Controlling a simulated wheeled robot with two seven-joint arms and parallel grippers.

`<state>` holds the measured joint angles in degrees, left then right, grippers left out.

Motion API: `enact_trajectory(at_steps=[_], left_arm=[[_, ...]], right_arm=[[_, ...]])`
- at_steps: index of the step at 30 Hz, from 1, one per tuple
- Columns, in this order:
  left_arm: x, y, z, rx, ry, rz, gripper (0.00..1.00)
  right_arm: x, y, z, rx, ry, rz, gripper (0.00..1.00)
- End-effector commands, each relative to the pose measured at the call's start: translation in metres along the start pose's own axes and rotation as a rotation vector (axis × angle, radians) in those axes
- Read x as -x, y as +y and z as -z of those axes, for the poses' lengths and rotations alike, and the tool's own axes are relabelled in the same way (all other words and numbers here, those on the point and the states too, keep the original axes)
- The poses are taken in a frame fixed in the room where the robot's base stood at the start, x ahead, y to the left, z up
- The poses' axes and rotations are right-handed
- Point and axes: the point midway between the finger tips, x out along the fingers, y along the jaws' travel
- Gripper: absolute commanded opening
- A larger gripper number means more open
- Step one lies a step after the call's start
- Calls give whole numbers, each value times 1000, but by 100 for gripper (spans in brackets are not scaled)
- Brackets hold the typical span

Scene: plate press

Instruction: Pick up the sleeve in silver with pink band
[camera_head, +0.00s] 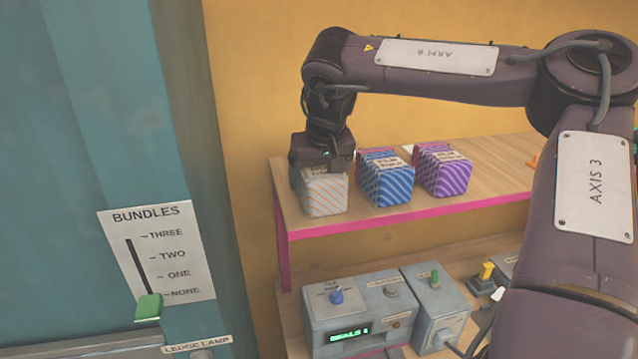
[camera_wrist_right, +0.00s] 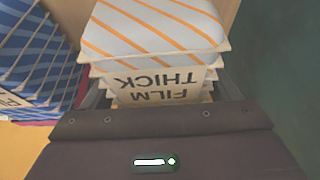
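A silver sleeve (camera_head: 323,192) with thin orange diagonal stripes stands at the left end of the upper shelf. In the right wrist view the silver sleeve (camera_wrist_right: 155,30) has a cream label reading "THICK FILM"; I see no clear pink band on it. My right gripper (camera_head: 322,172) is over this sleeve from above, a finger on each side. In the wrist view the sleeve lies between the fingers; I cannot tell whether they press on it. The sleeve appears to rest on the shelf. My left gripper is not in view.
A blue striped sleeve (camera_head: 386,182) stands close right of the silver one, then a purple striped sleeve (camera_head: 442,172). The wooden shelf (camera_head: 500,160) has a pink front edge. Below are grey control boxes (camera_head: 350,310). A teal panel with a BUNDLES scale (camera_head: 160,250) is at left.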

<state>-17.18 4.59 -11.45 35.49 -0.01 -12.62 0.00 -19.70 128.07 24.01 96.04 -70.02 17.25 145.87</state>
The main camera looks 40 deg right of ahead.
Motion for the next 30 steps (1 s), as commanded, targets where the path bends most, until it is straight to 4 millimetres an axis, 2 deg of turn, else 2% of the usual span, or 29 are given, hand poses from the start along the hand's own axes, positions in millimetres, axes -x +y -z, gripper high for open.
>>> enact_trajectory(at_steps=[1, 9, 30], left_arm=[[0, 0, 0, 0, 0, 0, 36], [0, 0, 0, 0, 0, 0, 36], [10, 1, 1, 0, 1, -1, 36]], right_arm=[[0, 0, 0, 0, 0, 0, 76], [0, 0, 0, 0, 1, 1, 42], [9, 2, 4, 0, 3, 1, 42]])
